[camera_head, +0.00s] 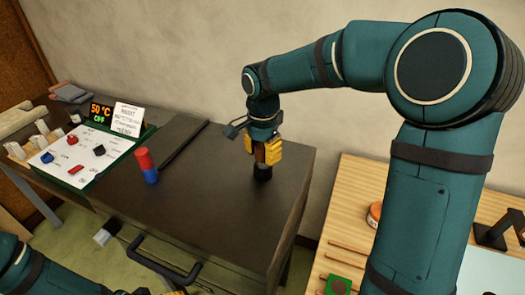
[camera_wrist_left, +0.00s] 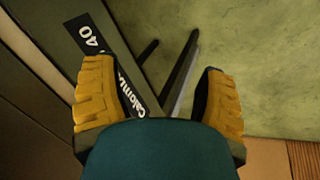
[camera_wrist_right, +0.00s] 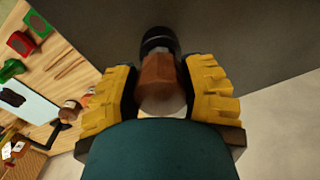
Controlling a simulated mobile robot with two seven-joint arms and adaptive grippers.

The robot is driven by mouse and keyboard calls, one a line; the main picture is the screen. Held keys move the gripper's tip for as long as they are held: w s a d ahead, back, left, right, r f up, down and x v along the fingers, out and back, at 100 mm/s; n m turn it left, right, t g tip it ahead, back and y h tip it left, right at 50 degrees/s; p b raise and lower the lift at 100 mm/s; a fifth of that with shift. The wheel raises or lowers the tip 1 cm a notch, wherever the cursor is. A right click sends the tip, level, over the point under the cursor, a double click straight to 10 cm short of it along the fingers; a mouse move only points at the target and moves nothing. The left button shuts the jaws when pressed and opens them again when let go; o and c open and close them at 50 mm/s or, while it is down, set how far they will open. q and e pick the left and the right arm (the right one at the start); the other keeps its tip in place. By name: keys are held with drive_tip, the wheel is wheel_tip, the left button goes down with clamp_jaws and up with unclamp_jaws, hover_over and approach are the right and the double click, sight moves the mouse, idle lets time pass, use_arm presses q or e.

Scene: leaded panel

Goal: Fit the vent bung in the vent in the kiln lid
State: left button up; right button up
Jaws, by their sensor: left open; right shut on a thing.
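The kiln lid (camera_head: 215,190) is a broad dark grey top. My right gripper (camera_head: 262,150) is above its right part, shut on the vent bung, a brown faceted piece (camera_wrist_right: 160,82) between the yellow fingers in the right wrist view. Directly beyond the bung is a short black cylinder (camera_wrist_right: 158,42), which also shows below the fingers in the head view (camera_head: 262,173). I cannot tell whether it is the bung's lower end or the vent's collar; the vent opening is hidden. My left gripper (camera_wrist_left: 158,95) is open and empty, low by the kiln's lettered side.
A red and blue cylinder (camera_head: 147,166) stands on the lid, left of my right gripper. A dark flat bar (camera_head: 183,147) lies near the back edge. A black handle (camera_head: 160,265) juts from the front. A wooden bench (camera_head: 340,240) stands at right.

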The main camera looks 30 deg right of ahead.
drive_tip(key=shift+f+b, duration=0.85)
drive_tip(key=shift+f, duration=0.55)
drive_tip(key=o, duration=1.3)
drive_tip(key=shift+c, duration=0.2)
drive_tip(key=shift+r, duration=0.15)
drive_tip(key=shift+r+p, duration=2.9)
drive_tip(key=shift+r, duration=0.5)
